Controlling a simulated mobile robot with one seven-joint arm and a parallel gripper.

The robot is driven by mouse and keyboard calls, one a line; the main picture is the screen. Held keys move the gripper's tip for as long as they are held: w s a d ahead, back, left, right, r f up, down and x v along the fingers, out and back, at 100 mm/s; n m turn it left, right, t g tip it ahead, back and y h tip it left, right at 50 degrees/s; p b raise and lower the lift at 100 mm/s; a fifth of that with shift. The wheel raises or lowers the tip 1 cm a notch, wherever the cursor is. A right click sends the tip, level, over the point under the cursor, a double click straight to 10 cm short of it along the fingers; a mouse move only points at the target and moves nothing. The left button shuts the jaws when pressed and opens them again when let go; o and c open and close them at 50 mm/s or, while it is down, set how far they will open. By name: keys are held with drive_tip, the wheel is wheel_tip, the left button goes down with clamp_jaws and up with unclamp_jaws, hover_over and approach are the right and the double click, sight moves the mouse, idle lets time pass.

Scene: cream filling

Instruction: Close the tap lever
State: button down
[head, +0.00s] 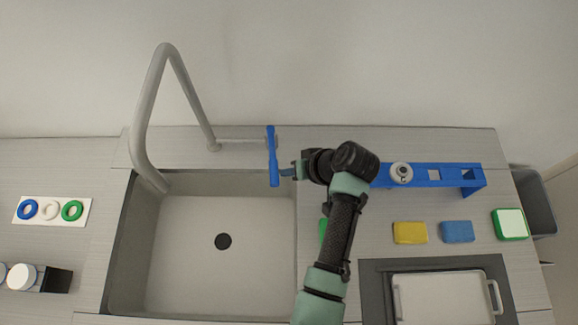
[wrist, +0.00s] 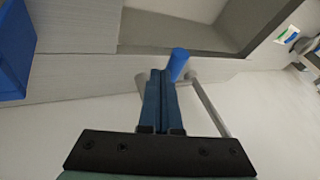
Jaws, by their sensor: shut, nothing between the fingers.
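The tap (head: 150,110) is a tall grey bent pipe behind the sink. Its blue lever (head: 271,145) is a long bar on the end of a horizontal grey stem, right of the spout; its near end reaches over the sink's back right corner. My gripper (head: 284,172) is shut and empty, just right of the lever's near part. In the wrist view, the shut blue fingers (wrist: 159,92) lie close beside the blue lever end (wrist: 179,62). I cannot tell if they touch. The tap's stem shows behind in the wrist view.
The sink (head: 190,265) is empty, with a dark drain. A blue rack (head: 450,177) with a white round item stands right of my arm. Yellow, blue and green sponge-like blocks (head: 410,232) and a white tray (head: 450,300) lie nearer. Coloured rings (head: 73,210) lie at left.

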drive_tip(key=shift+a, duration=0.1)
drive_tip(key=shift+s+a+p, duration=0.15)
drive_tip(key=shift+a+p, duration=0.05)
drive_tip(key=shift+a, duration=0.3)
drive_tip(key=shift+s+a+p, duration=0.15)
drive_tip(key=shift+a, duration=0.35)
drive_tip(key=shift+d, duration=0.1)
